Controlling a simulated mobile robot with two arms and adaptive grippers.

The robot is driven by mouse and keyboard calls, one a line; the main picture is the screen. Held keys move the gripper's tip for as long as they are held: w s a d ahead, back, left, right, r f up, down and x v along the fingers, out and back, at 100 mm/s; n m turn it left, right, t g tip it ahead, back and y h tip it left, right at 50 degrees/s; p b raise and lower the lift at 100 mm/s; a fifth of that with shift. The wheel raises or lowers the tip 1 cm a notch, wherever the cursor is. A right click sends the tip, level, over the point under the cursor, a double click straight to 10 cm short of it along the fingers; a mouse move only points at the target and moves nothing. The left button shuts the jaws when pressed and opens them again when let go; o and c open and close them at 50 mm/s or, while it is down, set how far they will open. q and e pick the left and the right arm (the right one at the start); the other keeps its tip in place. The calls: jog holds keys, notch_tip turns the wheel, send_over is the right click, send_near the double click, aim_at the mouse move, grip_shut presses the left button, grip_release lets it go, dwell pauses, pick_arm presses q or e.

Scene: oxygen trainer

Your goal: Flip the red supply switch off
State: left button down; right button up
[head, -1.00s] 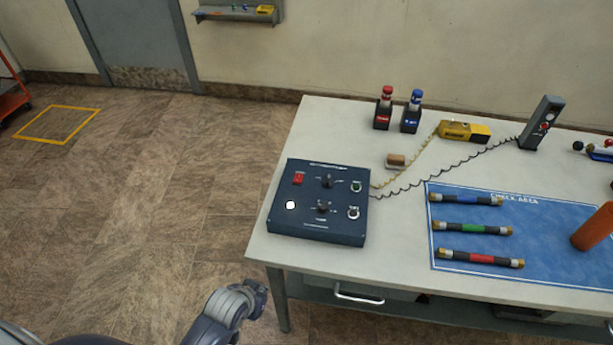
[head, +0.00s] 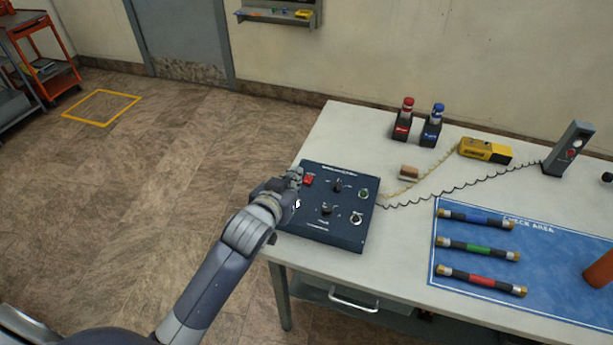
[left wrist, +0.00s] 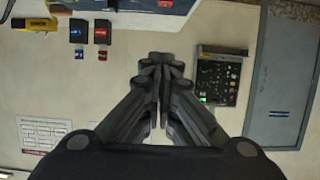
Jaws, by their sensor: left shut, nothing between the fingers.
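The red supply switch (head: 308,180) sits at the upper left of the dark blue control panel (head: 345,235) on the table. My left gripper (head: 295,178) is shut and empty, right beside the red switch at the panel's left edge. Whether it touches the switch cannot be told. In the left wrist view my left gripper (left wrist: 160,65) shows its fingers together. A strip of the panel (left wrist: 130,5) shows at the top of that view. My right gripper is not in view.
The pale table (head: 400,265) carries a red bottle (head: 403,118), a blue bottle (head: 433,125), a yellow device (head: 485,150) and a grey handset (head: 567,148). Coiled cords run from the panel. A blue mat (head: 545,260) with several banded tubes lies at right.

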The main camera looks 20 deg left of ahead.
pick_arm(q)
jog(key=shift+a+f, duration=0.1)
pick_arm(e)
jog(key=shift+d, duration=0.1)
pick_arm(q)
jog(key=p, duration=0.1)
send_over(308, 179)
jog(key=s, duration=0.2)
notch_tip(308, 179, down, 3)
jog(key=shift+s+f, duration=0.15)
notch_tip(308, 179, down, 3)
jog(key=shift+f+p, duration=0.2)
jog(key=shift+p, duration=0.2)
jog(key=shift+s+f, duration=0.2)
jog(key=shift+f, duration=0.2)
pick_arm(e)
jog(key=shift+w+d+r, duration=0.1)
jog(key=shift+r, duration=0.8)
pick_arm(q)
jog(key=shift+f, duration=0.15)
